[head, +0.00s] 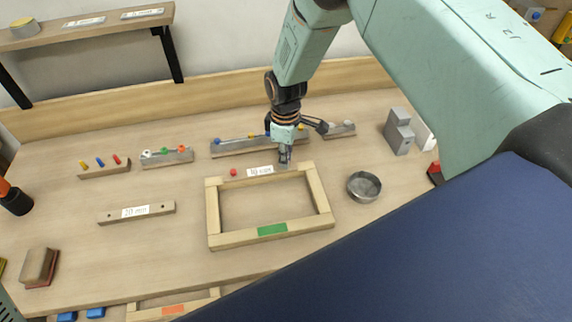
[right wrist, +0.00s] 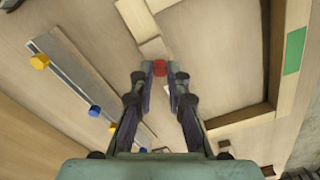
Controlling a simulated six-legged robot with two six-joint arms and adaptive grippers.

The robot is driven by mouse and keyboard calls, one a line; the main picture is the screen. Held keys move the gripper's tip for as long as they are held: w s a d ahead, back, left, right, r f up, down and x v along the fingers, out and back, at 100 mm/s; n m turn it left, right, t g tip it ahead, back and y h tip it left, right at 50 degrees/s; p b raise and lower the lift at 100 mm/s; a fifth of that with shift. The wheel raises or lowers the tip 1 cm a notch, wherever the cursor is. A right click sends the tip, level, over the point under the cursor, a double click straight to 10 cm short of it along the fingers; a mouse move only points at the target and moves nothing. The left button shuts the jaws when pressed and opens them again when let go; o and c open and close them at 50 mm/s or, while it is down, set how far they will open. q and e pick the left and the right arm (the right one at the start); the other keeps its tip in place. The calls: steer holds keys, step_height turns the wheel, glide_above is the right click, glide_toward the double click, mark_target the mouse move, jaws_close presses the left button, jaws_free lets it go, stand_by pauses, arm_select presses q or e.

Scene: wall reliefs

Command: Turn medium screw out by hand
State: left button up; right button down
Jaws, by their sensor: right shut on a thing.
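My right gripper (head: 284,160) points down at the back edge of the wooden frame, beside the "10 caps" label. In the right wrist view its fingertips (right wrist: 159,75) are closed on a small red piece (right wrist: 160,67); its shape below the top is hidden. In the head view the fingers hide this piece. A long strip (head: 240,146) behind the gripper carries blue and yellow heads; a blue head (right wrist: 95,110) and a yellow head (right wrist: 40,61) show in the right wrist view. Which one is the medium screw I cannot tell. My left gripper is not in view.
The open wooden frame (head: 213,225) lies in front, with a round metal dish (head: 364,186) to its right. A grey block (head: 398,132) stands at right.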

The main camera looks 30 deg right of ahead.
steer(key=shift+n, duration=0.5)
steer(key=shift+n, duration=1.2)
steer(key=shift+n+b, duration=0.35)
steer(key=shift+n, duration=1.05)
steer(key=shift+n, duration=0.8)
steer(key=n, duration=0.3)
steer(key=shift+n+b, duration=0.3)
